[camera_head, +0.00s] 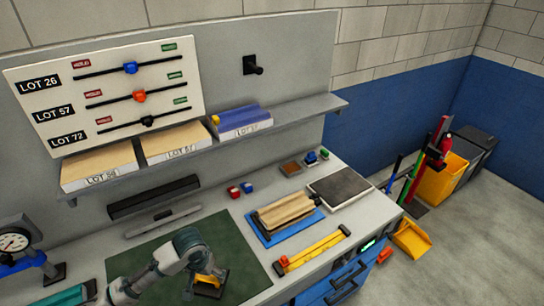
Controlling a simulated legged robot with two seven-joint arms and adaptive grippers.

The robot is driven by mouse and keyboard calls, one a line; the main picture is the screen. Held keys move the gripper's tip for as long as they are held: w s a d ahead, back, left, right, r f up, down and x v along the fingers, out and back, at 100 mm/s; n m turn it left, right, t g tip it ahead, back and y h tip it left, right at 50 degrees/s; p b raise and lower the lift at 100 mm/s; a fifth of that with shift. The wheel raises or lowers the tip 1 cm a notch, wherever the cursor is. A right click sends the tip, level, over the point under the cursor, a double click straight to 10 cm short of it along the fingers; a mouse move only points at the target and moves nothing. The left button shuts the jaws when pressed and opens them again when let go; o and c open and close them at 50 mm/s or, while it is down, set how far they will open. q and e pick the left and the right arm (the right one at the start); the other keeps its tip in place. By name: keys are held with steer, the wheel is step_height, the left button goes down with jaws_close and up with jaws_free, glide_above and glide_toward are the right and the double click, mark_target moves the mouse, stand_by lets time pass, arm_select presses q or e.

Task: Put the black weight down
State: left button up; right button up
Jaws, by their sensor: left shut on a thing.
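My left arm comes in from the lower left over the dark green mat (250,262) on the bench. My left gripper (210,281) points down at the front of the mat and is shut on a small dark thing, taken as the black weight (206,286), with yellow around it. The arm and fingers hide most of it, and whether it touches the mat cannot be told. My right gripper is not in view.
Right of the mat are a blue tray (260,234) with tan layered pieces, a yellow bar tool (312,251) and a dark slab (340,187). A dial gauge (14,241) stands at left. The mat's right part is clear.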

arm_select(q)
steer(key=shift+w+d+r+n, duration=0.25)
steer(key=shift+w+r+n, duration=0.4)
steer(key=shift+r+n, duration=0.2)
steer(key=shift+w+r, duration=0.1)
steer(key=shift+r, duration=0.1)
stand_by(0.4)
